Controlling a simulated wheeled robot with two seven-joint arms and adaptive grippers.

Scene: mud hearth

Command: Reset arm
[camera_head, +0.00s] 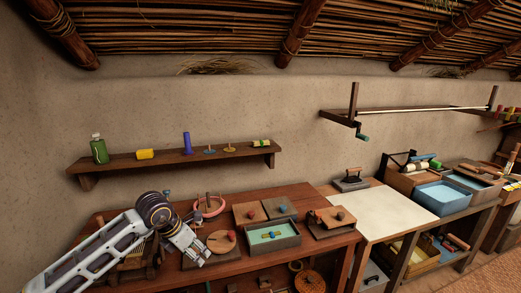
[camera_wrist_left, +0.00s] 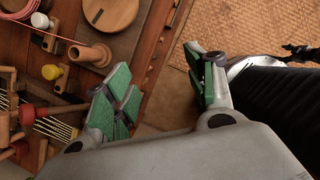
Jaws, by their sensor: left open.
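My left arm comes in from the left in the head view, and its gripper (camera_head: 197,251) hangs over the front part of the brown wooden table (camera_head: 318,190). In the left wrist view my left gripper (camera_wrist_left: 165,100) shows two green-padded fingers spread wide apart, with nothing between them. Below the gap are the table's edge and a woven mat (camera_wrist_left: 240,30) on the floor. A round wooden lid (camera_wrist_left: 110,12) and a wooden spool-like piece (camera_wrist_left: 90,54) lie on the table beside the fingers. My right gripper is not clearly visible; only a dark part shows at the right edge of the wrist view.
A wall shelf (camera_head: 175,160) holds a green bottle (camera_head: 99,149), a yellow cylinder (camera_head: 145,154) and a blue cylinder (camera_head: 187,143). A blue-lined tray (camera_head: 272,236) stands right of the gripper. The pale worktop (camera_head: 385,213) is mostly clear.

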